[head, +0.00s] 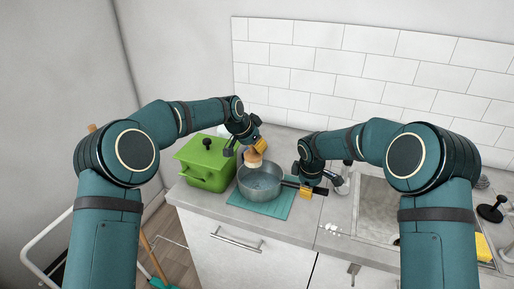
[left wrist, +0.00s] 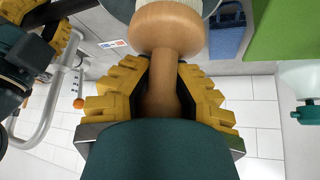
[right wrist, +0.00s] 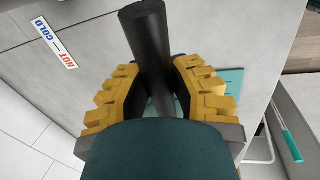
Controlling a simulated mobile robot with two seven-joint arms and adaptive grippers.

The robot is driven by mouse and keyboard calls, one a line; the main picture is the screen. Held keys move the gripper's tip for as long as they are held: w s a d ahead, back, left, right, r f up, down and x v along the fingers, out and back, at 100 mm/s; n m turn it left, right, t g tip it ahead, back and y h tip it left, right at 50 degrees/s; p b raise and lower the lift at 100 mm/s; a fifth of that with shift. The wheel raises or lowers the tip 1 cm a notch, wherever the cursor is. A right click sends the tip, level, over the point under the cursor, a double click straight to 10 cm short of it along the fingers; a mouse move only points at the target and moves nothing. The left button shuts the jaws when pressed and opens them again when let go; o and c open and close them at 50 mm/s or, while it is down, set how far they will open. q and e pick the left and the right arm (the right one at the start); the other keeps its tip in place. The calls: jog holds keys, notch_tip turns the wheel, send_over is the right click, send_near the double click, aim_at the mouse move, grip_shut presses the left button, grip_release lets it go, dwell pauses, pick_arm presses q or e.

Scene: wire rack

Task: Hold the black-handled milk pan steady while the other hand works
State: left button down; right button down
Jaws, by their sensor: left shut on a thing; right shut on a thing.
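The grey milk pan (head: 260,184) sits on a teal mat (head: 262,207) on the counter. Its black handle (head: 291,184) points right, toward my right gripper (head: 306,192). My right gripper is shut on the handle, which passes between the yellow fingers in the right wrist view (right wrist: 150,45). My left gripper (head: 257,145) is above the pan, shut on a wooden brush (head: 253,157). Whether the bristles touch the pan is unclear.
A sink (head: 378,208) with a tap (head: 340,184) lies to the right, with a yellow sponge (head: 483,248) at far right. The tiled wall is behind. The counter's front edge is close to the mat.

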pick_arm(q)
jog(key=f, duration=0.3)
jog(key=w+d+f, duration=0.1)
jog(key=f, duration=0.1)
jog(key=w+f, duration=0.1)
jog(key=f, duration=0.2)
jog(key=shift+d+f, duration=0.35)
jog(key=shift+s+a+f, duration=0.25)
jog(key=shift+s+a, duration=0.65)
jog(key=shift+s, duration=0.1)
jog(key=shift+f, duration=0.9)
dwell(1.1)
